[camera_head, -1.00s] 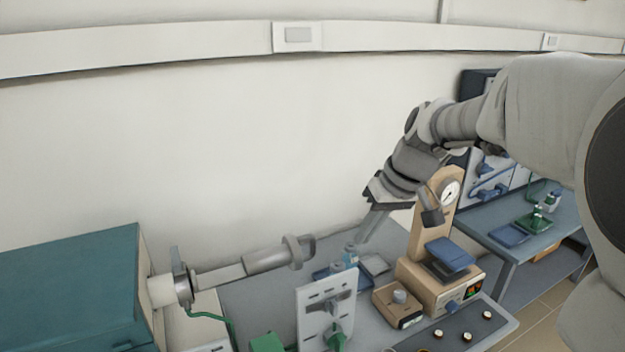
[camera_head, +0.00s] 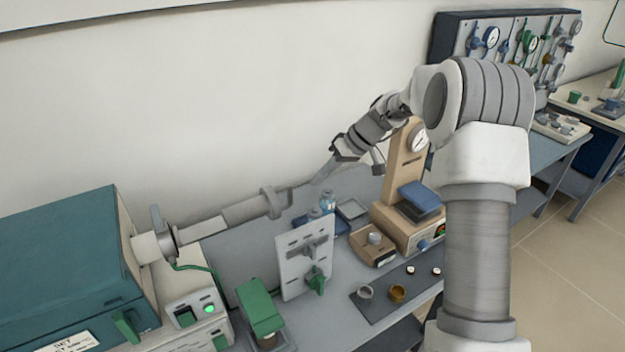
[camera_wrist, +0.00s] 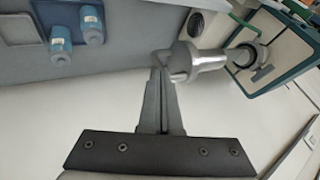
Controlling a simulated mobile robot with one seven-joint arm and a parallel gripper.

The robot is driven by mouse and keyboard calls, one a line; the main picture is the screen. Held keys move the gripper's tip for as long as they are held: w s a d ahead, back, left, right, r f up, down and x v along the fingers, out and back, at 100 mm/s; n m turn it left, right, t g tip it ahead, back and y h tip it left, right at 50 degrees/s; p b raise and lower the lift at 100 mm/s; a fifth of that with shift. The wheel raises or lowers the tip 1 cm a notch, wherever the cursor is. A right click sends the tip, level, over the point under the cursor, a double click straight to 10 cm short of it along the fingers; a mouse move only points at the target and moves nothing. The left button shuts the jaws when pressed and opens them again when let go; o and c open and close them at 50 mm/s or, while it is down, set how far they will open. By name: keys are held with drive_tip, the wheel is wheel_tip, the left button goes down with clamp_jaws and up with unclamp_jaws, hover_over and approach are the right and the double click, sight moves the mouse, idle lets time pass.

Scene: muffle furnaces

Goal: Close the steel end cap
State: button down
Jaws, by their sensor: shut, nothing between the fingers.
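A grey steel tube (camera_head: 205,229) sticks out to the right from the teal furnace (camera_head: 60,255). Its far end has a wider steel cylinder with a flange, which I take to be the steel end cap (camera_head: 272,203). It also shows as a silver cylinder in the wrist view (camera_wrist: 205,60). My gripper (camera_head: 317,180) points down-left, just right of the cap's end. In the wrist view its fingers (camera_wrist: 158,75) are together and empty, with the tips overlapping the silver part. I cannot tell if they touch. How far the cap is open is not clear.
A white upright panel (camera_head: 300,258) with a green knob stands in front of the tube. A controller (camera_head: 190,312) and green block (camera_head: 262,312) are in front. The wall is behind.

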drive_tip(key=a+f, duration=0.2)
drive_tip(key=a+f+p, duration=0.1)
drive_tip(key=a+f, duration=0.1)
drive_tip(key=a, duration=0.1)
drive_tip(key=a+f+p, duration=0.1)
drive_tip(key=a+f, duration=0.1)
drive_tip(key=a, duration=0.1)
drive_tip(key=shift+s+a+f, duration=0.1)
drive_tip(key=shift+s, duration=0.25)
drive_tip(key=shift+a, duration=0.15)
drive_tip(key=b, duration=0.8)
approach(185, 243)
drive_tip(key=x, duration=0.6)
drive_tip(key=shift+w+d+f, duration=0.1)
drive_tip(key=shift+d+f, duration=0.1)
drive_tip(key=shift+d, duration=0.15)
drive_tip(key=shift+a+r, duration=0.1)
drive_tip(key=shift+a, duration=0.3)
